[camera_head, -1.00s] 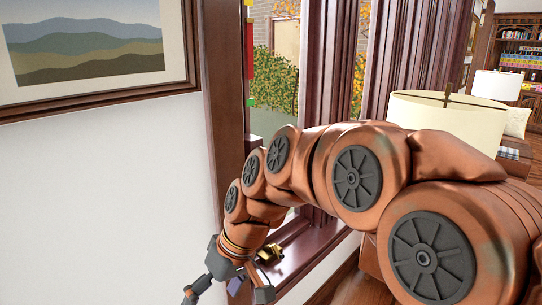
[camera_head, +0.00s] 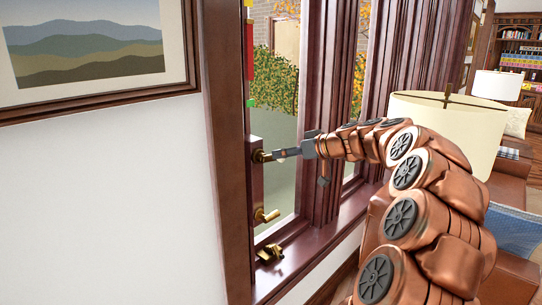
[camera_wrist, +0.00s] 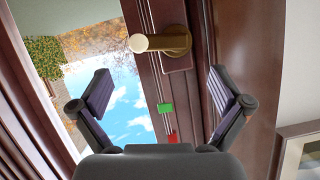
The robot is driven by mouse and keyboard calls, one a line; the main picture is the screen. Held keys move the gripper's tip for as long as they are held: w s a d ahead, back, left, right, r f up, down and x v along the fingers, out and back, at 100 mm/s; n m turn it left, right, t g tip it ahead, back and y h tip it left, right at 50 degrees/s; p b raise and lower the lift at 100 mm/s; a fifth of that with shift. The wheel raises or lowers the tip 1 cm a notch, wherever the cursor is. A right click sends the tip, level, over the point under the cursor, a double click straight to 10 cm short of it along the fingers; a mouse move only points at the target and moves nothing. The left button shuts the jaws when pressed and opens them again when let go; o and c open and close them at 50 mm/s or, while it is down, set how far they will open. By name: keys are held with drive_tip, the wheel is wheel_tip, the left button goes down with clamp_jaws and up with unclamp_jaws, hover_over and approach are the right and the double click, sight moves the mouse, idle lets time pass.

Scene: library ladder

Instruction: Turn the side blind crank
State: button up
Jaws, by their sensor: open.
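A brass crank fitting (camera_head: 259,156) is mounted on a dark wooden block (camera_head: 257,180) on the left window jamb. In the wrist view, the brass fitting (camera_wrist: 176,41) ends in a cream knob (camera_wrist: 140,43). A second brass handle (camera_head: 267,216) sticks out lower on the same block. My gripper (camera_head: 284,153) is level with the upper fitting, close in front of it. In the wrist view, my gripper (camera_wrist: 158,78) is open, with its fingers spread and nothing between them. The cream knob lies just beyond the fingertips. Whether anything touches is unclear.
A small brass object (camera_head: 269,254) lies on the window sill (camera_head: 300,245). A strip with red and green marks (camera_head: 250,55) hangs above the block. A framed picture (camera_head: 90,50) is on the left wall. A lampshade (camera_head: 445,125) stands to the right.

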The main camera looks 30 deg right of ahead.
sight(271, 155)
drive_tip(key=shift+p+x, duration=1.05)
drive_tip(key=shift+x, duration=2.45)
drive_tip(key=shift+s+a, duration=0.1)
drive_tip(key=c, duration=1.1)
